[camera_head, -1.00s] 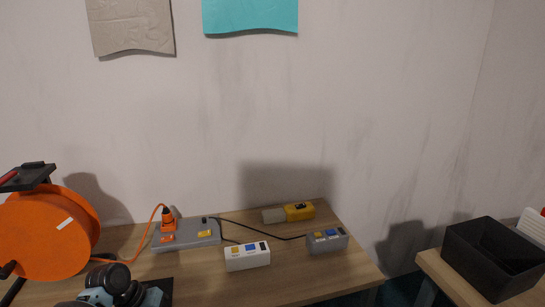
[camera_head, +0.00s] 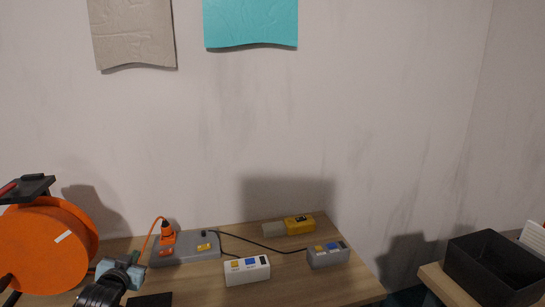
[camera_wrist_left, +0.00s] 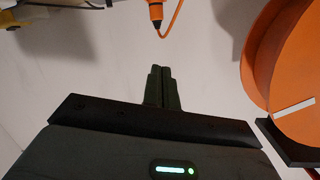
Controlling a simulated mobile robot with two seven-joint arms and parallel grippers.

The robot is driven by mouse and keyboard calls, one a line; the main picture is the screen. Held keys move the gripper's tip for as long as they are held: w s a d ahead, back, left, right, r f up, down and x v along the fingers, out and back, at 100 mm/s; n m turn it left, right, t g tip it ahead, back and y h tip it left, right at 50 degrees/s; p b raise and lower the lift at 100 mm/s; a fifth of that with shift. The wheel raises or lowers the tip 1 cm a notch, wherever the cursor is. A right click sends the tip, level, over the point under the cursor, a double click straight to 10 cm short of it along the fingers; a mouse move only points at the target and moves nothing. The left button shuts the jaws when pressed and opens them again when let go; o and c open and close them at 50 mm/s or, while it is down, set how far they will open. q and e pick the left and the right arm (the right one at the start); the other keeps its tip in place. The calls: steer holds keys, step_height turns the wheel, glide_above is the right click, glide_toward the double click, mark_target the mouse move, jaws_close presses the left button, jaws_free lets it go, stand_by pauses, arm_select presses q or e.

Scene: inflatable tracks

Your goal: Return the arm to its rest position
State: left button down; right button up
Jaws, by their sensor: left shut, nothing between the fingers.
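My left arm (camera_head: 112,284) comes in at the lower left of the head view, in front of the table and just right of the orange cable reel (camera_head: 45,248). In the left wrist view, the left gripper (camera_wrist_left: 160,72) has its two dark fingers together with nothing between them. Its fingertips point toward the pale wall side and appear clear of the objects. An orange plug (camera_wrist_left: 156,12) with its cable shows beyond the fingertips, and the reel (camera_wrist_left: 290,70) shows on the right. The right gripper is not in view.
The wooden table (camera_head: 215,295) holds a grey power box (camera_head: 186,254) with the orange plug, a white button box (camera_head: 247,270), a grey button box (camera_head: 328,256) and a yellow-and-grey device (camera_head: 290,226). A black bin (camera_head: 490,275) stands on the right table.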

arm_select(q)
steer(key=shift+m+h, duration=0.6)
steer(key=s+d+f, duration=0.1)
steer(key=s+f, duration=0.1)
steer(key=f, duration=0.1)
steer(key=s+d+f, duration=0.2)
steer(key=s+f, duration=0.1)
steer(key=s+d+f, duration=0.2)
steer(key=shift+s+d+f, duration=0.1)
steer(key=shift+s+f, duration=0.15)
steer(key=shift+f, duration=0.15)
steer(key=s+d+f+g+h, duration=0.1)
steer(key=s+d+f, duration=0.3)
steer(key=s, duration=0.8)
steer(key=s+d+f+g, duration=0.2)
steer(key=s+d+f, duration=0.2)
steer(key=s, duration=0.8)
steer(key=s+d+f+n+g+h, duration=0.1)
steer(key=s+d+f, duration=0.4)
steer(key=s, duration=0.7)
step_height(320, 180, down, 2)
steer(key=shift+s+g+h, duration=0.25)
steer(key=shift+g+h, duration=0.05)
steer(key=shift+g, duration=0.5)
